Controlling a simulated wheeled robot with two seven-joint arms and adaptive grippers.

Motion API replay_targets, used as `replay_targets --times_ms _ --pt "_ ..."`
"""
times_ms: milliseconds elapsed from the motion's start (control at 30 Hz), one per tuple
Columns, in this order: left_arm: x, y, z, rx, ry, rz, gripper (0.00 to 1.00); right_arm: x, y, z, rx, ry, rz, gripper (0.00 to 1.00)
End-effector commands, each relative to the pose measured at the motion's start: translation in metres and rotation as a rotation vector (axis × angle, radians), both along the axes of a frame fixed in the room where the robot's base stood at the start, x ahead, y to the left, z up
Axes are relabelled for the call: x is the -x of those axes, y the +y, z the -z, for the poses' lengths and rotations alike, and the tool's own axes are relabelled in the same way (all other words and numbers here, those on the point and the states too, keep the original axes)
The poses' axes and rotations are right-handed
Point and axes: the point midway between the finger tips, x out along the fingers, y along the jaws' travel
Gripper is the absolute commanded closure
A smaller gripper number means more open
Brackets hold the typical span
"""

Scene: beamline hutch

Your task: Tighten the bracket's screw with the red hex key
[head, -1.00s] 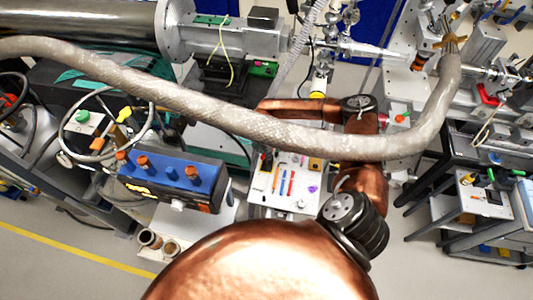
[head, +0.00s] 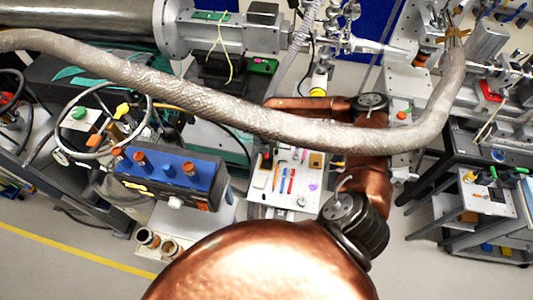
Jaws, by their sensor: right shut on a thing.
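A white board (head: 262,203) below the middle of the head view carries slim coloured sticks, among them an orange one (head: 276,178) and a red one (head: 283,181). I cannot tell whether the red stick is the red hex key. My copper right arm comes up from the bottom, bends, and runs left behind a thick braided hose. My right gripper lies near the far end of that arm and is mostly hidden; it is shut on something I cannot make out. I cannot pick out the bracket or its screw. My left gripper is not in view.
The grey braided hose (head: 215,108) crosses the view in front of my right arm. A blue box with orange knobs (head: 172,180) stands left of the board. A black cart (head: 440,215) is at the right. Beamline equipment (head: 225,40) fills the back. Grey floor shows at the lower left.

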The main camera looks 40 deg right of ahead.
Motion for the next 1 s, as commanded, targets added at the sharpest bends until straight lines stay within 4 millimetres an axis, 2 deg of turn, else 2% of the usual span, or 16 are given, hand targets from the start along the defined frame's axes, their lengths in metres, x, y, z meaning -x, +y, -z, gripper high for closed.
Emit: replay_targets --times_ms 100,400,733,1000 --pt "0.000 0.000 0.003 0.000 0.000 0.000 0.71 0.000 0.000 0.000 -0.001 -0.001 -0.067 1.00" --pt "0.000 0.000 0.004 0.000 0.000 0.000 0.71 -0.001 0.000 0.000 0.000 -0.001 -0.088 1.00" --pt "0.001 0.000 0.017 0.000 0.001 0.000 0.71 0.000 -0.001 0.001 0.000 0.000 -0.399 1.00" --pt "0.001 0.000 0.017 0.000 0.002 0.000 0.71 0.000 0.000 -0.001 0.000 -0.001 -0.424 1.00"
